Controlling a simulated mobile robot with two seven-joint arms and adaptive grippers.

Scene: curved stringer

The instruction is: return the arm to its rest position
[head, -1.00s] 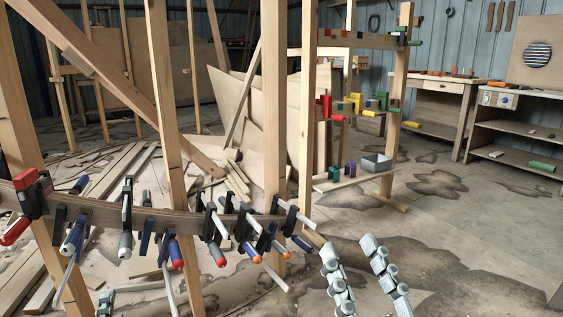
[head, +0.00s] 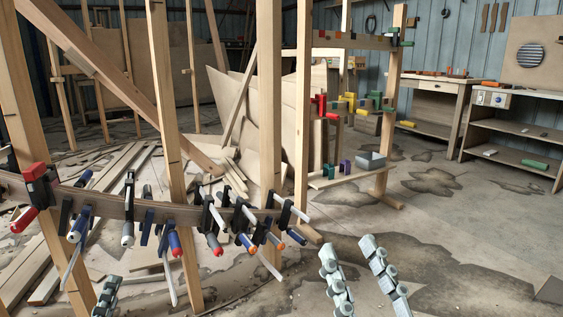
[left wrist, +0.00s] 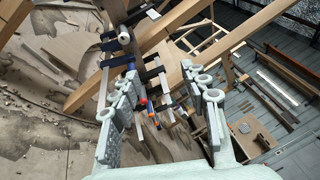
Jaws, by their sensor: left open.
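My left gripper (head: 107,296) shows only in part at the bottom left of the head view, below the clamped curved strip (head: 155,214). In the left wrist view its two fingers (left wrist: 159,70) stand wide apart with nothing between them; clamps show in the background beyond. My right gripper (head: 347,242) is at the bottom centre-right of the head view. Its two grey fingers point up, spread apart and empty, in front of bare floor. The rest of both arms is out of the head view.
Several clamps, one with a red body (head: 40,186), hang along the strip. Upright wooden posts (head: 269,130) stand close in front. A rack (head: 388,130) with coloured clamps and a grey bin (head: 371,161) stands further back. Floor at the right is open.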

